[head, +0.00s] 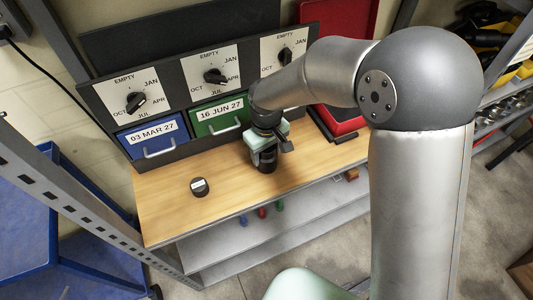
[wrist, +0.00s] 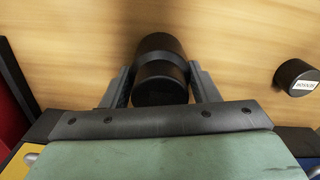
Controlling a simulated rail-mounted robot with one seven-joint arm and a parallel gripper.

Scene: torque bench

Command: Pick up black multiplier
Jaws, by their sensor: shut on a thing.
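The black multiplier (wrist: 160,82) is a dark cylinder with a wider top section. In the wrist view it stands between the two fingers of my gripper (wrist: 160,88), which are shut on its sides. In the head view the multiplier (head: 267,163) shows below my gripper (head: 264,152), over the wooden bench top. I cannot tell whether its lower end touches the wood. Its upper part is partly hidden by the gripper.
A small black cylinder with a white label (head: 200,187) stands on the wooden bench (head: 165,215) to the left. Behind are a blue drawer (head: 153,138), a green drawer (head: 217,117) and dials above. A red bin (head: 340,119) stands right of my gripper. The bench's front left is clear.

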